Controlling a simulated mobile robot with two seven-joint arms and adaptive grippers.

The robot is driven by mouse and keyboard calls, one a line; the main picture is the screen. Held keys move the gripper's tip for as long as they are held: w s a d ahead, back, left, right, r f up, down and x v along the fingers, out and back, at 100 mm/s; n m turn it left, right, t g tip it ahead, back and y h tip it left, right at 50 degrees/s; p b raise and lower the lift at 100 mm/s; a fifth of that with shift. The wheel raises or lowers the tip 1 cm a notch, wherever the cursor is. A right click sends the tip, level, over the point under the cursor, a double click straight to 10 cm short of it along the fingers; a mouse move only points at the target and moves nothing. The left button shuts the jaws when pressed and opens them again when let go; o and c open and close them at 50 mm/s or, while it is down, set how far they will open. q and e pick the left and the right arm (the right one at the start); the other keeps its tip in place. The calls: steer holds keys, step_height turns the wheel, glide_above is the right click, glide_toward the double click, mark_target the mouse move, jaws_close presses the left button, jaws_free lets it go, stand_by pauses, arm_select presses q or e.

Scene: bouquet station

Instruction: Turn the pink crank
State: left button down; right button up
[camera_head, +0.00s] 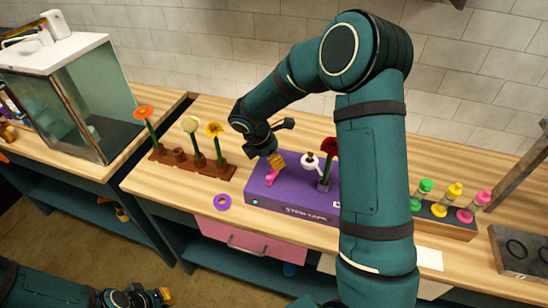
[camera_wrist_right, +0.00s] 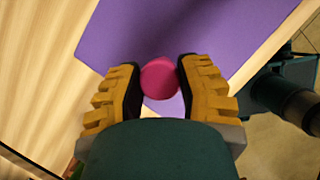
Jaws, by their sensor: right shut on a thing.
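The pink crank (camera_head: 271,178) sits at the left part of a purple box (camera_head: 292,196) on the wooden table. My right gripper (camera_head: 276,163) reaches down onto it from above. In the right wrist view, the crank's round pink knob (camera_wrist_right: 160,80) lies between the two yellow-backed fingers of the right gripper (camera_wrist_right: 160,88), which is shut on it. The purple box shows behind the knob there. My left gripper (camera_head: 158,297) is low at the bottom left, away from the table; its opening is too small to make out. My right arm hides the box's right end.
A purple ring (camera_head: 223,202) lies left of the box. A brown rack (camera_head: 175,164) with several flowers stands further left. A red flower (camera_head: 329,149) stands at the box by a white part (camera_head: 311,163). Several coloured bottles (camera_head: 454,194) stand in a holder at right.

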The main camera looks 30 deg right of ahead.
steer(key=shift+m, duration=0.3)
jaws_close()
steer(key=m+g, duration=0.1)
steer(key=m, duration=0.2)
steer(key=m+g+y, duration=0.1)
steer(key=m, duration=0.3)
steer(key=shift+g+p, duration=0.4)
steer(key=m, duration=0.2)
steer(key=m+g+y, duration=0.1)
steer(key=m, duration=0.1)
steer(key=shift+y+p, duration=0.3)
steer(key=shift+s+f+m+y, duration=0.1)
steer(key=shift+m+y, duration=0.4)
steer(key=shift+m, duration=1.3)
steer(key=o, duration=1.2)
jaws_free()
